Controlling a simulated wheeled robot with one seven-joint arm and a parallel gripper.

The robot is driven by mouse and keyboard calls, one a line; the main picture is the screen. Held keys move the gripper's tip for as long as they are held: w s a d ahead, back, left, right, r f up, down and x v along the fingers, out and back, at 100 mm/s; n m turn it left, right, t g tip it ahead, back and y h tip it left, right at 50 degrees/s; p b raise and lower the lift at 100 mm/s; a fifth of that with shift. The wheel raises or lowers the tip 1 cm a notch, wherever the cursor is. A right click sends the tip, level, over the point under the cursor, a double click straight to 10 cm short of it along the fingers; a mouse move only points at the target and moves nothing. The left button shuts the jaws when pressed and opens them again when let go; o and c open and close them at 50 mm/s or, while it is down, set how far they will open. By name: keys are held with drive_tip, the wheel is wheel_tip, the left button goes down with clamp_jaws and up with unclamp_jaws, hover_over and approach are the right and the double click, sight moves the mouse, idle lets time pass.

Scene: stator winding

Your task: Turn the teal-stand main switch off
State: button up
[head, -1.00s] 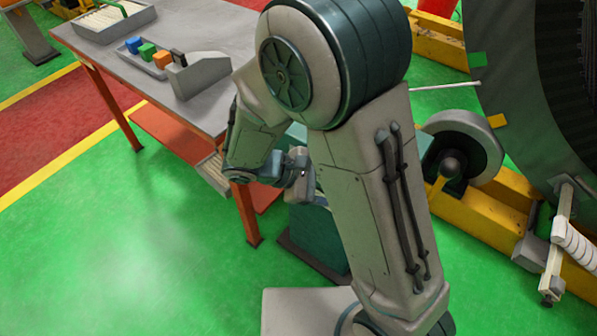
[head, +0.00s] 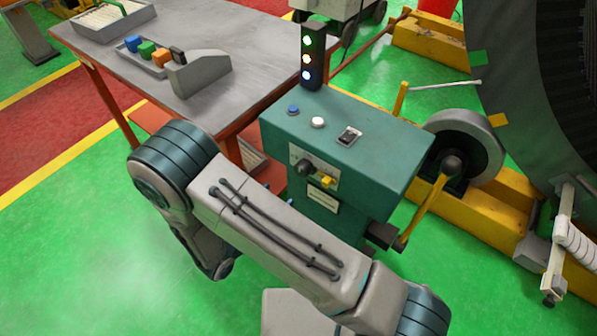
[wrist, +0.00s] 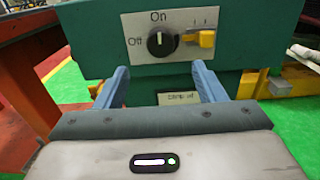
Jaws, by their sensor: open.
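The teal stand (head: 345,140) is in the middle of the head view, with a black rotary switch (head: 304,168) on its front plate. In the wrist view the switch (wrist: 162,43) sits on a light plate marked "On" above and "Off" to the left. Its white mark points up toward "On". A yellow lever (wrist: 205,39) is to its right. My gripper (wrist: 160,68) is open and empty, its fingers apart below the switch and not around it. The gripper cannot be made out in the head view, where my arm bends low in front of the stand.
A grey table (head: 200,40) is at the left, a yellow crank handle (head: 428,205) at the right. Green floor (head: 90,270) is clear at lower left.

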sight(300, 172)
drive_tip(key=p+x, duration=0.1)
drive_tip(key=x, duration=0.9)
drive_tip(key=shift+w+d, duration=0.2)
drive_tip(key=c, duration=1)
